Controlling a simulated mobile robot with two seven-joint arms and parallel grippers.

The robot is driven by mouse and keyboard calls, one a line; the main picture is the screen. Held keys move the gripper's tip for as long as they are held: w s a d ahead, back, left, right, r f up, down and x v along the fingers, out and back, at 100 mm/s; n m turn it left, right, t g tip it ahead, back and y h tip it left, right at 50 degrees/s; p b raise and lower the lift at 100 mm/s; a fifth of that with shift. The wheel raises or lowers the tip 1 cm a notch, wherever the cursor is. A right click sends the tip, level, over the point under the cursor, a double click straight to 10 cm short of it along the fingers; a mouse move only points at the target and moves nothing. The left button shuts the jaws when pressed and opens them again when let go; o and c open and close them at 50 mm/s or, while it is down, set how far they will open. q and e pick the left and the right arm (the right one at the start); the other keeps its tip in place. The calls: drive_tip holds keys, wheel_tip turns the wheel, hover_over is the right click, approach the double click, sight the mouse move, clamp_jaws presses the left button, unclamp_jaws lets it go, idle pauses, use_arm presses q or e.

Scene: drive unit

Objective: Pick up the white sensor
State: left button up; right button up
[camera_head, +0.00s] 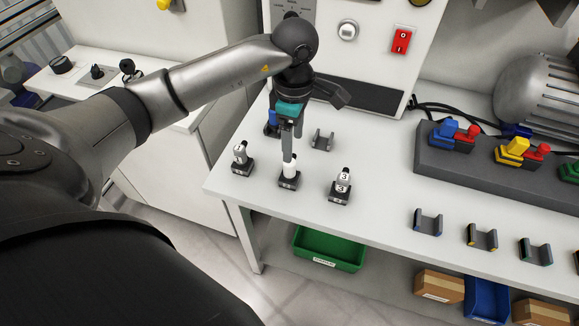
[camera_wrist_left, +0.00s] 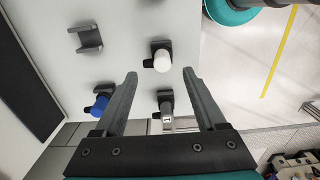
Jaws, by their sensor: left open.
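The white sensor (camera_head: 291,172), a short white cylinder on a dark base, stands upright on the light table. My left gripper (camera_head: 289,157) points down over it, with a finger partly hiding it in the head view. In the left wrist view, my left gripper (camera_wrist_left: 160,74) is open, and the white sensor (camera_wrist_left: 162,60) shows in line with the gap, around the fingertips. How far the tips are above it is hard to tell. My right gripper is not in view.
Grey labelled sensors stand left (camera_head: 241,158) and right (camera_head: 341,186) of it. Behind are a blue piece (camera_head: 272,120) and an empty holder (camera_head: 322,140). A control box (camera_head: 368,60) rises at the back. Several holders and a dark switch block (camera_head: 480,160) are right.

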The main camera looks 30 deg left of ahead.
sight(290, 172)
use_arm(q)
wheel_tip(290, 172, down, 2)
drive_tip(key=shift+f, duration=0.15)
drive_tip(key=f, duration=0.4)
drive_tip(key=shift+s+a+f, duration=0.2)
drive_tip(key=shift+s+a, duration=0.05)
drive_tip(key=shift+s, duration=0.05)
drive_tip(key=shift+w+f, duration=0.1)
drive_tip(key=shift+f, duration=0.5)
drive_tip(key=shift+c, duration=0.4)
clamp_jaws()
